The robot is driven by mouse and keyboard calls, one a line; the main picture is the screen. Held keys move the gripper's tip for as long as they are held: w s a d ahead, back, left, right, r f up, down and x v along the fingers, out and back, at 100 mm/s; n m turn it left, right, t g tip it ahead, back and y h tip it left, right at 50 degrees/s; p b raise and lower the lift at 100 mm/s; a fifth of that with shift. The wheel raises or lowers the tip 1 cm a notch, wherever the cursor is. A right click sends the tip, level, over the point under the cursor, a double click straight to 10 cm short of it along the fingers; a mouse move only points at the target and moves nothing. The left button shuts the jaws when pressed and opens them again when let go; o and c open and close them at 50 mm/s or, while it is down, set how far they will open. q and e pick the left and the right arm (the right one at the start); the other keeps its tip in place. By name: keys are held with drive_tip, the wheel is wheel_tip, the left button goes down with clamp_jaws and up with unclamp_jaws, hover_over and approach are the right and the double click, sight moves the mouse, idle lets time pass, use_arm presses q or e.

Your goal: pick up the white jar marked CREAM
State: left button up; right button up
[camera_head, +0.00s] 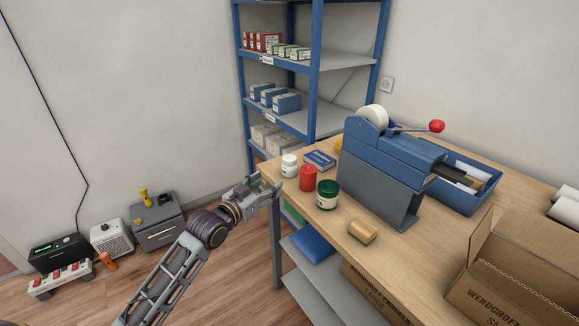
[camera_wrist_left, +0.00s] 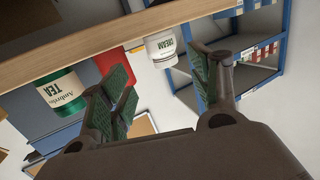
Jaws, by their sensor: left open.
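The white jar (camera_head: 289,168) stands upright near the back left corner of the wooden counter, left of a red container. In the left wrist view, which is turned over, the white jar (camera_wrist_left: 162,48) shows its CREAM label between and beyond the fingers. My left gripper (camera_head: 268,191) is at the counter's left edge, in front of the jar and apart from it. In the left wrist view my left gripper (camera_wrist_left: 160,85) is open, its green-padded fingers spread and nothing between them. My right gripper is not in view.
The red container (camera_head: 308,178) and a green jar (camera_head: 327,195), marked TEA in the wrist view, stand beside the white jar. A blue box (camera_head: 320,160) lies behind. A sponge (camera_head: 362,231), a blue tape machine (camera_head: 390,160) and an open carton (camera_head: 515,265) are further right.

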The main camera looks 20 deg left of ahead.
sight(287, 165)
use_arm(q)
drive_tip(key=shift+r+t, duration=0.3)
drive_tip(key=shift+r, duration=0.25)
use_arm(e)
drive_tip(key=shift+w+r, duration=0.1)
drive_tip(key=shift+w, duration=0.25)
use_arm(q)
drive_tip(key=shift+w, duration=0.15)
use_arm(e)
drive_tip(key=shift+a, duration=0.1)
use_arm(q)
drive_tip(key=x, duration=0.6)
drive_tip(key=shift+w+d+b, duration=0.1)
drive_tip(key=shift+b, duration=0.2)
drive_tip(key=shift+x, duration=1)
drive_tip(key=shift+w, duration=0.1)
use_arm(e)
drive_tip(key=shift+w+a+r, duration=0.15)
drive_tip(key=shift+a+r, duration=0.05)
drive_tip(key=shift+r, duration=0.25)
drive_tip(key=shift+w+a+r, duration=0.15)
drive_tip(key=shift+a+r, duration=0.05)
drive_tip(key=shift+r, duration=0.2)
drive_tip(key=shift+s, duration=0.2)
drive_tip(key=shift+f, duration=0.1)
